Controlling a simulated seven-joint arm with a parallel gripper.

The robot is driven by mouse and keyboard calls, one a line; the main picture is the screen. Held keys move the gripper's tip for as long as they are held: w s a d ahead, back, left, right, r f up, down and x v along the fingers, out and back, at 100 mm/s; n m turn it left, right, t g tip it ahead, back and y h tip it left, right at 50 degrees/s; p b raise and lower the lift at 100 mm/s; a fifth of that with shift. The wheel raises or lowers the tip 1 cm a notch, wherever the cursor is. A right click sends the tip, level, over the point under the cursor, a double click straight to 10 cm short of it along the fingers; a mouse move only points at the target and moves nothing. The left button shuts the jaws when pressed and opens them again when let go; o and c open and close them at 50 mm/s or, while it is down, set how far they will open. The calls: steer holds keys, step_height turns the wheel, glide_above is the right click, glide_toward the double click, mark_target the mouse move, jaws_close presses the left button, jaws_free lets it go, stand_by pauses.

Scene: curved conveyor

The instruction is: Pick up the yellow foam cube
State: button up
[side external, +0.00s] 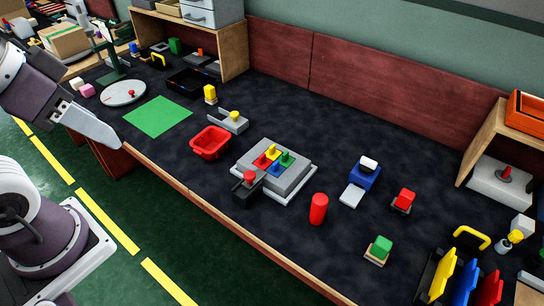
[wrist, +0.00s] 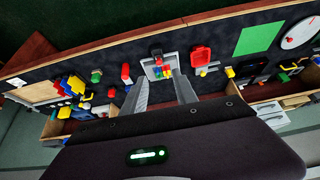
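A yellow block (side external: 210,92) stands on a small light base near the back of the dark table, right of the green mat; it looks like the yellow foam cube, though its material cannot be told. It also shows small in the wrist view (wrist: 230,72), right of the red tray. My gripper (wrist: 161,80) is open in the wrist view, with its two fingers apart and nothing between them. In the side view my gripper (side external: 112,140) hangs at the table's front left edge, well apart from the yellow block.
A green mat (side external: 158,116), red tray (side external: 211,143), grey clamp-like piece with a yellow knob (side external: 235,122) and grey shape puzzle (side external: 274,168) lie around the middle. Several coloured items crowd the right.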

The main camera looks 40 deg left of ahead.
steer(key=t, duration=0.6)
glide_above(272, 147)
steer(key=s, duration=0.5)
step_height(272, 147, down, 26)
steer(key=shift+t, duration=0.6)
steer(key=f, duration=0.5)
steer(key=shift+s+d+f, duration=0.2)
steer(key=shift+s+f, duration=0.05)
steer(key=shift+s, duration=0.05)
steer(key=x, duration=0.6)
steer(key=shift+w+a+f, duration=0.25)
steer(key=shift+w+a, duration=0.05)
steer(key=shift+w, duration=0.05)
jaws_close()
